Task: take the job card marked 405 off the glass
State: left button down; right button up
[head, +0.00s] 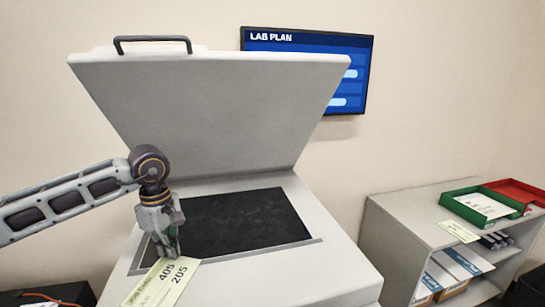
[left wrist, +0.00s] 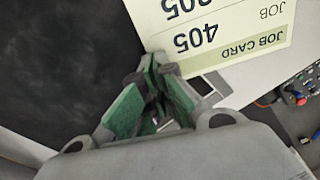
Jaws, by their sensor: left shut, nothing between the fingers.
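The pale green-and-cream job card (head: 160,283), printed 405 and 205, is at the front left of the open scanner, over its light frame rather than the dark glass (head: 245,222). In the left wrist view the card (left wrist: 235,28) shows at the top, with its green "JOB CARD" strip. My left gripper (head: 172,252) points down at the card's upper edge. Its green-padded fingers (left wrist: 155,65) are shut with nothing between them, tips right beside the card's edge. I cannot tell whether they touch it. My right gripper is not in view.
The scanner lid (head: 205,110) stands raised behind the glass. At right, a grey shelf unit (head: 405,215) carries a green tray (head: 453,205) with paper, a red tray (head: 520,192) and another card (head: 459,231). A wall screen (head: 350,55) reads "LAB PLAN".

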aim_at(165, 276)
pick_arm(q)
jog(key=shift+s+d+f+b, duration=0.15)
jog(key=shift+s, duration=0.45)
jog(key=shift+s+d+f+b, duration=0.1)
jog(key=shift+s+d+b, duration=0.1)
jog(key=shift+s, duration=0.4)
jog(key=shift+s+d+f+b, duration=0.1)
jog(key=shift+s+f+b, duration=0.05)
jog(key=shift+s, duration=0.45)
jog(key=shift+s+d+b, duration=0.2)
jog(key=shift+s, duration=0.4)
jog(key=shift+s+d+b, duration=0.15)
jog(key=shift+s, duration=0.55)
jog(key=shift+r, duration=0.15)
jog(key=shift+w+r+p, duration=0.2)
jog(key=shift+r+p, duration=1.15)
jog(key=shift+r, duration=1.85)
